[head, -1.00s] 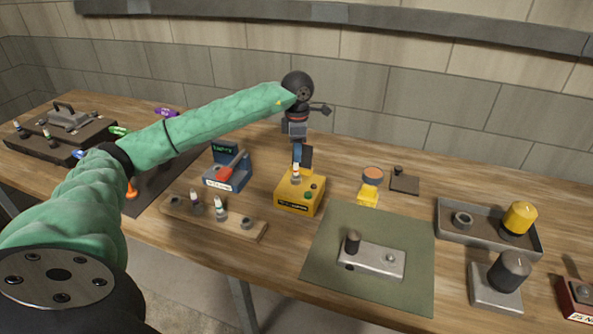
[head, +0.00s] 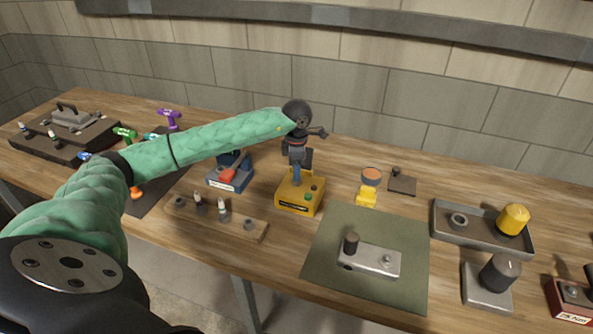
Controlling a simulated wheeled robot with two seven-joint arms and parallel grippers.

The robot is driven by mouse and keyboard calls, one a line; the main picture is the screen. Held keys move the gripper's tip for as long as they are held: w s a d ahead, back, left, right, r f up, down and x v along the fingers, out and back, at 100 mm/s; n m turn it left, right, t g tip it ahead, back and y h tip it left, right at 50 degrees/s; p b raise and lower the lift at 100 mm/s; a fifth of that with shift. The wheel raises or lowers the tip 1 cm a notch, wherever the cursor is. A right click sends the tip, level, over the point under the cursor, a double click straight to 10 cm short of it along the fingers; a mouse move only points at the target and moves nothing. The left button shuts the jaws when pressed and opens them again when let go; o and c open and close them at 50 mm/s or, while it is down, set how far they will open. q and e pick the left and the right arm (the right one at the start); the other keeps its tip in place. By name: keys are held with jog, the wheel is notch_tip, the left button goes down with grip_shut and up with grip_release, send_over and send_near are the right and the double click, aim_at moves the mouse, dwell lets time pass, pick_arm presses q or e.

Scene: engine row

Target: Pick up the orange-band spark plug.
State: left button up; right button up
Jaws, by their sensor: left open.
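My left gripper (head: 297,178) is open and points down over the yellow box (head: 290,205) with green and red buttons. A blue finger reaches close to the box top. A spark plug that stood upright on this box is now mostly hidden behind the gripper, and I cannot tell its band colour or whether the fingers touch it. Two other plugs stand in the wooden rack: a dark-banded one (head: 199,203) and a green-banded one (head: 222,209). More plugs (head: 51,136) stand at the engine block at far left; their bands are too small to tell. My right gripper is not in view.
A blue device with a red part (head: 226,176) stands left of the yellow box. A yellow stand with an orange-brown top (head: 369,186) is to its right. A green mat (head: 325,250) carries a metal block. A grey tray (head: 448,236) holds a yellow cylinder.

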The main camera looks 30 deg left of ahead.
pick_arm(q)
jog(key=shift+c, duration=0.2)
grip_shut()
